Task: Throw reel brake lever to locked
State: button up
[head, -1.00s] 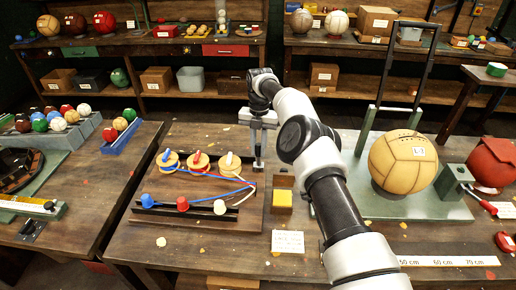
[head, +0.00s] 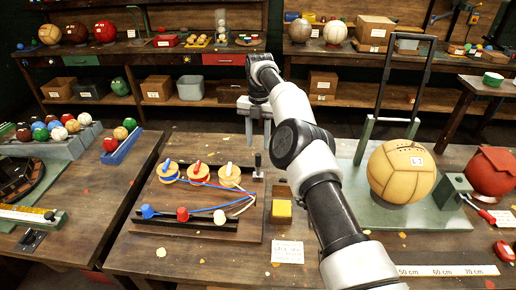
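The reel board (head: 205,228) carries three thread reels with blue, red and white handles: a blue-handled reel (head: 169,170), a red-handled reel (head: 198,173) and a white-handled reel (head: 229,175). A small lever with a black grip (head: 257,160) stands at the board's back right corner, roughly upright on a pale base. No lock marking is readable. My gripper (head: 258,143) is above and behind this lever, with its two fingers apart and nothing seen between them. The fingers look clear of the lever, though the exact depth gap is hard to tell.
A yellow block (head: 281,211) sits right of the board, under my arm. A tan ball (head: 402,171) stands on a green base with a tall black frame. A green block with a red-handled lever (head: 480,210) is at right. A ball tray (head: 45,145) is at left.

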jog(key=shift+r, duration=0.9)
